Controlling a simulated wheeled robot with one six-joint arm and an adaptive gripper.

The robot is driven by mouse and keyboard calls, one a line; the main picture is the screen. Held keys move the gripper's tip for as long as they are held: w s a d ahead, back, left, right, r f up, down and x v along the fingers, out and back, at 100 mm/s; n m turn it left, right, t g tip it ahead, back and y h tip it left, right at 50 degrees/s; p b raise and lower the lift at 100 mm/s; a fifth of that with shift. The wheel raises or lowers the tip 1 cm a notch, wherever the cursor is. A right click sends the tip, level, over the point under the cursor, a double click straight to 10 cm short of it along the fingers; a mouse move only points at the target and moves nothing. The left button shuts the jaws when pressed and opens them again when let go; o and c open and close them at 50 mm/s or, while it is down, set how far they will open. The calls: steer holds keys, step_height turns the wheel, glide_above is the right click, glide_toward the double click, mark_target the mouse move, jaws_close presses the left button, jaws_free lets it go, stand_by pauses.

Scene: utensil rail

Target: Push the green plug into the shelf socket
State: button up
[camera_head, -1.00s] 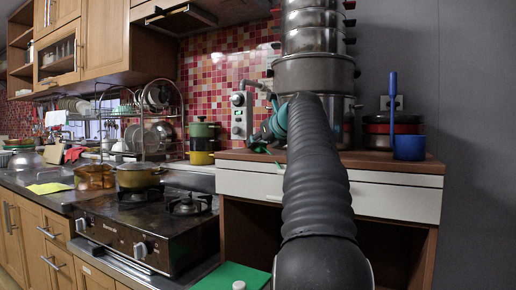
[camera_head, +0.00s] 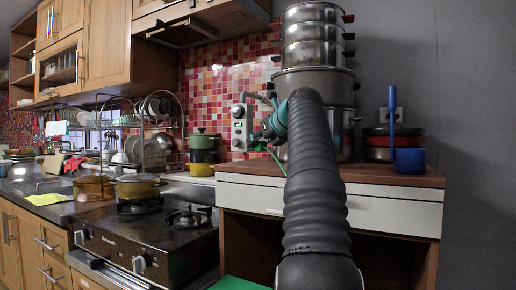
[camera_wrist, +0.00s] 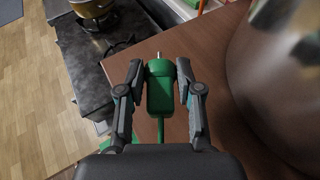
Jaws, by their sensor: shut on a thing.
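The green plug (camera_wrist: 160,92) is between the two fingers of my gripper (camera_wrist: 160,72) in the wrist view, with its pale pin facing away from me. My gripper is shut on it above the brown cabinet top. In the head view my gripper (camera_head: 262,133) is beside a grey panel with round sockets (camera_head: 238,126) by the tiled wall, apart from it as far as I can tell. A green cable (camera_head: 277,162) hangs below the gripper. The plug itself is mostly hidden there. I cannot tell whether this panel is the shelf socket.
Tall stacked steel pots (camera_head: 314,45) stand close behind my arm. A blue cup (camera_head: 409,160) and dark-and-red pans (camera_head: 379,145) are on the right of the cabinet top (camera_head: 400,176). A stove (camera_head: 150,235) is at left. A wall outlet (camera_head: 397,114) is behind the cup.

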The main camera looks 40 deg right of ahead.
steer(key=s+a+r, duration=0.4)
steer(key=s+r, duration=0.3)
steer(key=s, duration=0.3)
steer(key=shift+s+a, duration=0.25)
steer(key=shift+s, duration=0.1)
steer(key=o, duration=0.5)
steer(key=c, duration=0.5)
